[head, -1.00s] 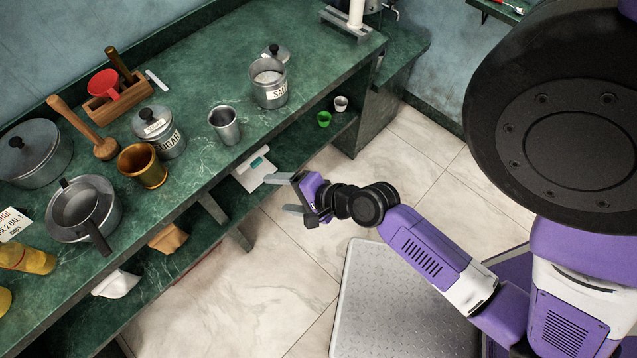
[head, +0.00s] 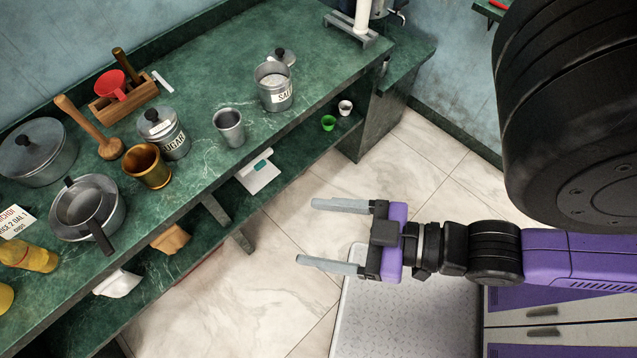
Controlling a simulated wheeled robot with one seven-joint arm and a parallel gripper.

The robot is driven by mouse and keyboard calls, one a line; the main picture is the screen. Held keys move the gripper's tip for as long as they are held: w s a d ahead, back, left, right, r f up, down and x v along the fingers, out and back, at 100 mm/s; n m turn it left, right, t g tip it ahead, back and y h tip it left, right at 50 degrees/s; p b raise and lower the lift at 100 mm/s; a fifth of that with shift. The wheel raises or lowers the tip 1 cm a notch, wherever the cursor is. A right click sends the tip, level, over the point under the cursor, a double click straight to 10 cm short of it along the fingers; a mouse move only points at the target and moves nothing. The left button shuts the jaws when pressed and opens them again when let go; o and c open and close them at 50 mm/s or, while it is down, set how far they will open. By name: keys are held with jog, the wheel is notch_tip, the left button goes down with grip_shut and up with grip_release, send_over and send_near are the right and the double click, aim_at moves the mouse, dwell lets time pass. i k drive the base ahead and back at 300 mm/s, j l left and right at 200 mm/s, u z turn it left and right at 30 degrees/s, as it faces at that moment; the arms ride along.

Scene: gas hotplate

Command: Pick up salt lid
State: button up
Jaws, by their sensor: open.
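The salt lid (head: 283,57) is a grey metal disc with a black knob. It lies on the green counter just behind the open salt canister (head: 277,93), which hides part of it. The canister carries a SALT label and shows white contents. My gripper (head: 318,234) is open and empty, with its two grey fingers pointing left. It is out over the floor in front of the counter, below and to the right of the lid in the picture, well apart from it.
A metal cup (head: 229,128) stands left of the canister, and the lidded sugar canister (head: 165,135) is further left. Green and white cups and a scale (head: 258,177) sit on the lower shelf. Floor beside the counter is clear.

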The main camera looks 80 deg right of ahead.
aim_at(287, 56)
jog(key=z, duration=1.3)
